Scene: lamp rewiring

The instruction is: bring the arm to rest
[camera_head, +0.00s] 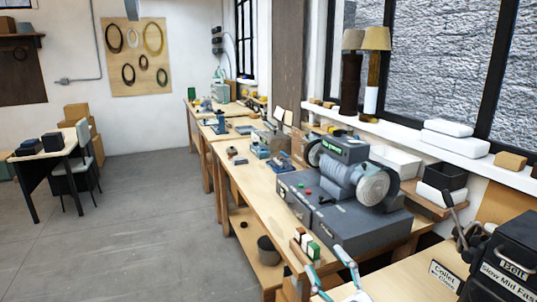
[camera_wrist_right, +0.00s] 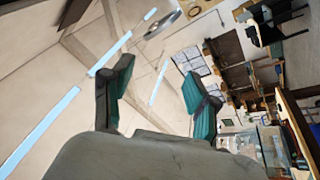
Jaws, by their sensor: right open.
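My right gripper (camera_head: 328,265) shows at the bottom of the head view, its two teal-tipped fingers spread apart over the near end of the workbench (camera_head: 230,170). In the right wrist view the same gripper (camera_wrist_right: 155,72) is open, with nothing between its fingers. Behind them are the ceiling and a tilted view of the room. My left gripper is not in the head view.
A grey bench grinder (camera_head: 345,175) stands on the bench just beyond the right gripper. Small blocks (camera_head: 306,243) lie near the bench's left edge. A dark machine (camera_head: 500,255) is at the lower right. Open floor (camera_head: 140,220) lies to the left.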

